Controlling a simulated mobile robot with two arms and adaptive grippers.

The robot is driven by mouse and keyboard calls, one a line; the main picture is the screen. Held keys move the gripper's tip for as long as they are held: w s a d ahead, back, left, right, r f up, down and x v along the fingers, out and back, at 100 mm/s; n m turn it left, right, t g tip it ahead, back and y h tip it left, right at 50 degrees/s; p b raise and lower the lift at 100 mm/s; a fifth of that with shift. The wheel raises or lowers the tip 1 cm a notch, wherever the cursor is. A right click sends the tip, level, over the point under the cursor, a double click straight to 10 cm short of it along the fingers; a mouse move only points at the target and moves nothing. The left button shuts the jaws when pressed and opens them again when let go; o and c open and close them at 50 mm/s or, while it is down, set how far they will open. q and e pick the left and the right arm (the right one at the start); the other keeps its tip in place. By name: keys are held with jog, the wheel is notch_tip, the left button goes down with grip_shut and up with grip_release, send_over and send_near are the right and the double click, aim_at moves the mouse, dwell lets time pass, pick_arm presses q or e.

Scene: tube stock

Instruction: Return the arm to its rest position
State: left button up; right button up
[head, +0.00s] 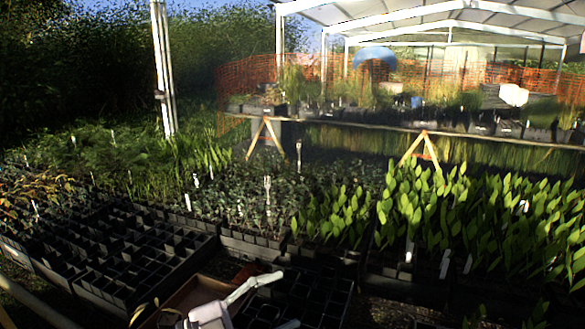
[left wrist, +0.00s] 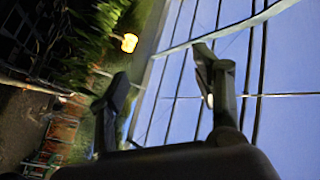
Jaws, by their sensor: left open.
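My left gripper (head: 285,300) shows at the bottom middle of the head view, in front of the plant trays. One pale finger points up and to the right; the tip of the other shows at the bottom edge. In the left wrist view my left gripper (left wrist: 162,66) has its two dark fingers wide apart, with nothing between them. Behind them are a translucent roof, its ribs and some plants, turned sideways. The rest of the left arm is mostly cut off by the frame. My right gripper is not in view.
Empty black cell trays (head: 150,247) lie at left. A brown tray (head: 195,292) is close beside the left gripper. Leafy seedlings (head: 430,205) fill the right. A long bench (head: 400,128) with pots stands behind, under the tunnel roof. A white post (head: 163,70) rises at left.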

pick_arm(q)
jog(key=w+a+r+n+t+y, duration=0.2)
jog(key=w+a+n+t+y, duration=0.1)
jog(key=a+n+t+y, duration=0.8)
jog(key=s+a+f+n+g+y, duration=0.3)
jog(key=a+f+n+y, duration=0.15)
jog(key=f, duration=0.45)
jog(key=s+a+f+n+g+y, duration=0.2)
jog(key=s+a+f+n+y, duration=0.3)
jog(key=f, duration=0.4)
jog(key=s+d+f+g+h, duration=0.1)
jog(key=s+f+g, duration=0.45)
jog(key=s, duration=0.45)
jog(key=s+d+f+g+h, duration=0.2)
jog(key=s+f+g, duration=0.4)
jog(key=s, duration=0.4)
notch_tip(320, 180, down, 26)
jog(key=f, duration=0.1)
jog(key=s+a+f+g, duration=0.1)
jog(key=s+a+f, duration=0.2)
jog(key=s+f, duration=1.3)
jog(key=shift+s+a, duration=0.15)
jog(key=shift+s, duration=0.6)
